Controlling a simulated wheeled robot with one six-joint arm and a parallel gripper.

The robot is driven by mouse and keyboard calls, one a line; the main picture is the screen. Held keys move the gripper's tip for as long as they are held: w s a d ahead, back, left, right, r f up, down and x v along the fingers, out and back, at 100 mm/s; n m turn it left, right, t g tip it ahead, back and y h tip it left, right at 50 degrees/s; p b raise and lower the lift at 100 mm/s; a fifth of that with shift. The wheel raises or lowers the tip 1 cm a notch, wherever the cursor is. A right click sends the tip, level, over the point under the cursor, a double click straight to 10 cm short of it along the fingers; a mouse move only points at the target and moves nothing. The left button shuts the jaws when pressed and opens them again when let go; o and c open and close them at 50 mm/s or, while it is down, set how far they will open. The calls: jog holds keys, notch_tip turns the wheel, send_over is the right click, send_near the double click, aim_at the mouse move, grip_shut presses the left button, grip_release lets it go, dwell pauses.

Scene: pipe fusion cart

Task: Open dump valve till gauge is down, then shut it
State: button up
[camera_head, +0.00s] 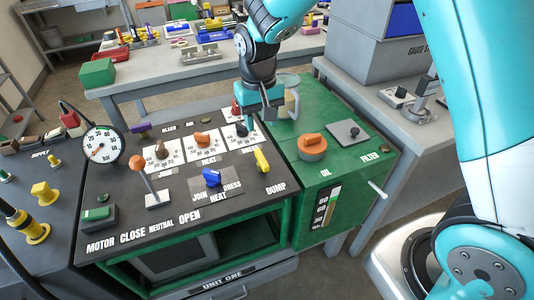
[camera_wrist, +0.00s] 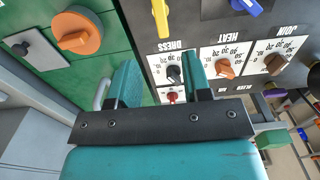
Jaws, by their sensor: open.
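The dump valve's yellow handle (camera_head: 262,160) is on the black panel above the word DUMP. It also shows at the top of the wrist view (camera_wrist: 161,18). The round white gauge (camera_head: 103,144) stands at the panel's left back edge. Its needle seems to point lower left, but the reading is too small to tell. My gripper (camera_head: 249,117) is open, over the panel's back right by the DRESS dial. In the wrist view my fingers (camera_wrist: 157,62) are apart, with the black DRESS knob (camera_wrist: 173,73) showing between them. The yellow handle is outside the fingers.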

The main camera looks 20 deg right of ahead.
aim_at(262, 157)
notch_tip(262, 157, down, 12)
jog(key=shift+r, duration=0.1)
grip_shut()
dwell(0.3)
